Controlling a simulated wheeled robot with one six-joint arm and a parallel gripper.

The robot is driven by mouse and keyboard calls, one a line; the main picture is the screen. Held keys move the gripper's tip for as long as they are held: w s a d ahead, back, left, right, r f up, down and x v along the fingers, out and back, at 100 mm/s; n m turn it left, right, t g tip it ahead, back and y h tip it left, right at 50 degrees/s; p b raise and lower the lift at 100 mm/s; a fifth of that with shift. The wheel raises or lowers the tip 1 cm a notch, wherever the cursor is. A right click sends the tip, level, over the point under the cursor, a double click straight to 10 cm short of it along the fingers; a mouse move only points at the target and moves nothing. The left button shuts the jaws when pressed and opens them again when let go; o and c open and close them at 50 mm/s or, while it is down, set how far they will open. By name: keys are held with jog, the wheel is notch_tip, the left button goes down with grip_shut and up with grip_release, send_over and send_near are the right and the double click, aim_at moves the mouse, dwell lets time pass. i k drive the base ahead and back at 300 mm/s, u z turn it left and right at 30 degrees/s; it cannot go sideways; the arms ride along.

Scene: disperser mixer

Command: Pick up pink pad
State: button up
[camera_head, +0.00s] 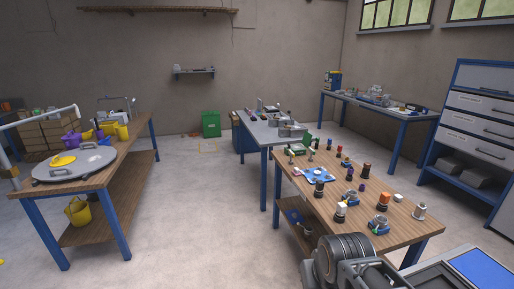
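I cannot make out a pink pad for certain in the head view. The nearest wooden-topped table (392,236) with blue legs stands right of centre and carries many small parts. A flat blue piece with a pale round middle (318,174) lies near its left side, too small to tell in detail. Dark grey ribbed parts of my own arm show at the bottom edge, in front of the table's near end. My gripper's fingertips are not visible.
A wooden bench (112,171) at left carries a grey round lid with a yellow disc (63,161). A grey-topped table (254,127) stands behind the near table, a blue drawer cabinet (480,127) at right. The floor between left bench and near table is clear.

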aim_at(296, 172)
jog(key=i, duration=2.6)
jog(key=z, duration=0.5)
